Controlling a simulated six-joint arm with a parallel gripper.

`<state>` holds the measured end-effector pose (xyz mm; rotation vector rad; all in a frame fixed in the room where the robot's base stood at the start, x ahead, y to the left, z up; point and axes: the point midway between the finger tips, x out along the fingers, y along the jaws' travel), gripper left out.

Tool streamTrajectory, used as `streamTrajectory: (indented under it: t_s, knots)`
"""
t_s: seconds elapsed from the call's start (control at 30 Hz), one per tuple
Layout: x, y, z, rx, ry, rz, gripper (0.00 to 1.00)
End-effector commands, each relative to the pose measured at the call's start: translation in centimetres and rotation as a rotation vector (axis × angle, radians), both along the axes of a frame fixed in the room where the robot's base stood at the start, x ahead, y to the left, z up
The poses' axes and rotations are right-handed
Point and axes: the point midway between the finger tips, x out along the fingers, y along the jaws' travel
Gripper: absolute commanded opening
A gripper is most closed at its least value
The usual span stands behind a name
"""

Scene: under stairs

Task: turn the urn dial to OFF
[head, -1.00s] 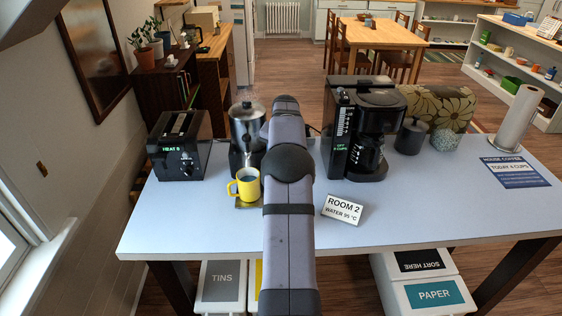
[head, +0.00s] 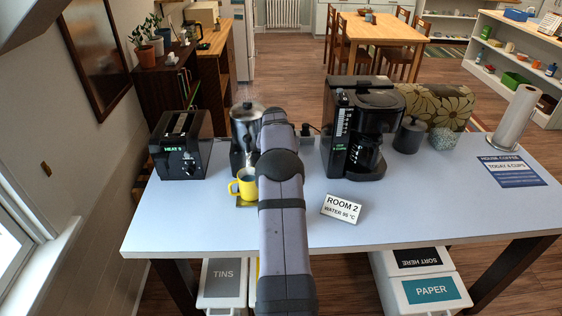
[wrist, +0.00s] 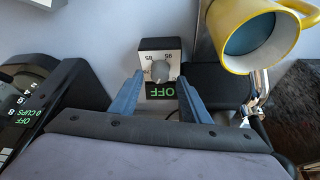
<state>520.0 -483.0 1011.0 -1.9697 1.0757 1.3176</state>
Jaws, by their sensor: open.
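The urn (head: 240,126) is a dark and silver cylinder on the table, partly behind the yellow mug and my arm in the head view. In the wrist view a dark box with a pale face carries a grey dial (wrist: 160,71), with numbers around it. Green letters reading OFF (wrist: 161,91) show just below the dial. My gripper (wrist: 160,79) is open, its two blue fingers on either side of the dial and apart from each other. I cannot tell whether they touch it. The dial and my fingers are hidden in the head view.
A yellow mug (head: 243,186) stands in front of the urn, close to my right finger in the wrist view. A black coffee maker (head: 362,130) stands to the right, a black toaster (head: 180,145) to the left. A ROOM 2 card (head: 342,208) stands near the table's front.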

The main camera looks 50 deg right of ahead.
Motion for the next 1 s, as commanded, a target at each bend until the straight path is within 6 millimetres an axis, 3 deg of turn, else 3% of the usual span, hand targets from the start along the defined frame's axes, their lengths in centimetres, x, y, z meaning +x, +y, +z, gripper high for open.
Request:
streamTrajectory:
  t_s: [0.2,0.57,0.77,1.0]
  knots:
    - [0.3,-0.5,-1.2,-0.001,-0.001,0.000,0.42]
    - [0.3,-0.6,-1.6,-0.001,-0.001,-0.001,0.42]
    - [0.3,-0.6,-1.6,-0.001,-0.001,-0.001,0.01]
    - [0.3,-0.6,-1.6,0.000,-0.001,0.027,0.01]
